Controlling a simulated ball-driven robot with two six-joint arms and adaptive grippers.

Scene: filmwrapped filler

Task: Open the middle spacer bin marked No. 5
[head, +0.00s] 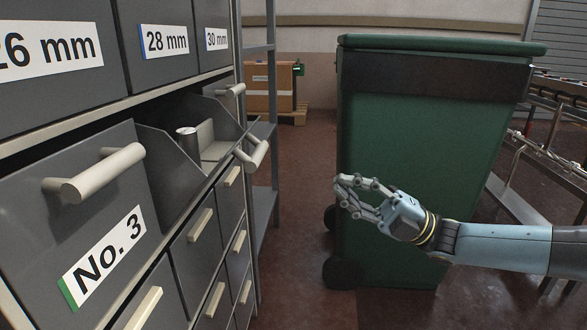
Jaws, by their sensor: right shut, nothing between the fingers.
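A grey cabinet of bins fills the left side of the head view. The near bin marked No. 3 (85,215) has a thick pale bar handle (95,175). Beyond it a bin (168,165) stands pulled out, with a metal cylinder (188,142) and a pale block (207,143) inside. A pale handle (257,153) sits at its front, and another handle (235,90) shows farther along. No label reading No. 5 is visible. My right gripper (346,190) is shut and empty, right of the bins and apart from them. My left gripper is not in view.
A green wheeled waste container (420,120) stands close behind my right gripper. Bins marked 28 mm (168,41) and 30 mm (216,39) are above. Red-brown floor between cabinet and container is clear.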

